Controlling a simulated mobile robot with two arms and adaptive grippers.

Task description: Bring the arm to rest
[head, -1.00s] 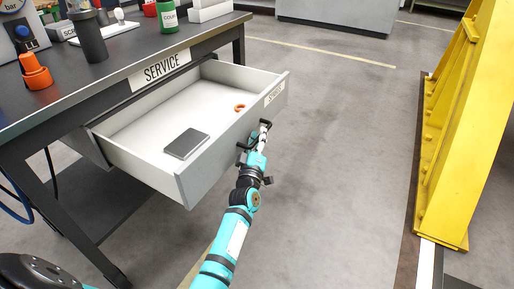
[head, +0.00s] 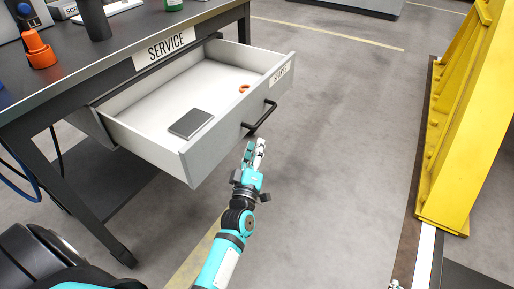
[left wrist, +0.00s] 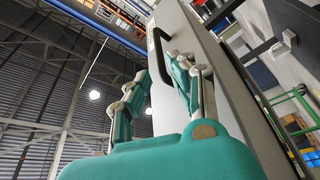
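My left gripper (head: 255,153) hangs in front of the open drawer (head: 184,164), just below and apart from its black handle (head: 262,118). The gripper is empty. In the left wrist view its two fingers (left wrist: 160,85) stand apart, with the grey drawer front (left wrist: 206,75) and dark handle (left wrist: 162,52) beyond them. The drawer is pulled out from under the bench and holds a dark flat box (head: 191,123) and a small orange ring (head: 244,89). A small tip of what looks like my right gripper (head: 395,285) shows at the bottom edge; its fingers cannot be made out.
The dark workbench (head: 75,85) with a SERVICE label stands at the left, carrying an orange item (head: 39,50) and other objects. A yellow steel structure (head: 462,120) stands at the right beside a floor rail. The grey floor between them is clear.

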